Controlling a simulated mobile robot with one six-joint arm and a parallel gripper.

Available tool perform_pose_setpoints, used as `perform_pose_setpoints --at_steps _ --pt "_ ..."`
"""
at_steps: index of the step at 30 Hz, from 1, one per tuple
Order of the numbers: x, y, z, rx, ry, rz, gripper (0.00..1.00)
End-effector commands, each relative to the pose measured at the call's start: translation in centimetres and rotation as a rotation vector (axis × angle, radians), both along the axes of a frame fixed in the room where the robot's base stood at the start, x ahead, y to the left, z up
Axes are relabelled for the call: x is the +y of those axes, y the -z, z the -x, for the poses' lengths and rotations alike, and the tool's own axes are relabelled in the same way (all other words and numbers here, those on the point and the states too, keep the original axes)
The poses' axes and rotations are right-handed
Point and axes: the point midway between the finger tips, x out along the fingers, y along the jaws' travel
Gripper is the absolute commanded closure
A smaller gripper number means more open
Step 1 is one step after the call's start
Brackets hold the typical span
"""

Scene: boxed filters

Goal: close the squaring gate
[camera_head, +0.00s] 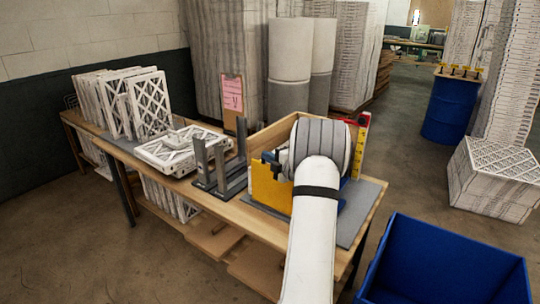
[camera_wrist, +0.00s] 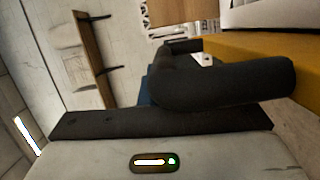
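A yellow upright panel (camera_head: 268,188), which looks like the squaring gate, stands at the front left of a wooden fixture (camera_head: 275,135) on the bench. My arm's wrist covers its right part and much of the fixture, so I cannot tell how far it is open. In the wrist view a yellow surface (camera_wrist: 255,50) lies just beyond my dark gripper fingers. My gripper (camera_wrist: 235,72) is close to it. One finger overlaps the yellow surface in the picture; contact cannot be judged. The gap between the fingers is not clear. In the head view dark gripper parts (camera_head: 270,160) show beside the panel's top.
A grey upright rack (camera_head: 220,172) stands left of the fixture. White lattice filters (camera_head: 175,152) lie and stand farther left. A clipboard with pink paper (camera_head: 232,95) is behind. A red and yellow upright piece (camera_head: 361,135) stands at right. A blue bin (camera_head: 435,255) is front right.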

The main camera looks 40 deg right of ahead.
Motion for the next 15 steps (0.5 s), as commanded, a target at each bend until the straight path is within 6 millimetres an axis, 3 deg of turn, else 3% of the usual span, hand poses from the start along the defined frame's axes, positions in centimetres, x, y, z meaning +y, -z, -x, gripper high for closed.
perform_pose_setpoints --at_steps 15 --pt "0.67 -0.49 -0.66 -0.006 -0.003 0.005 1.00"
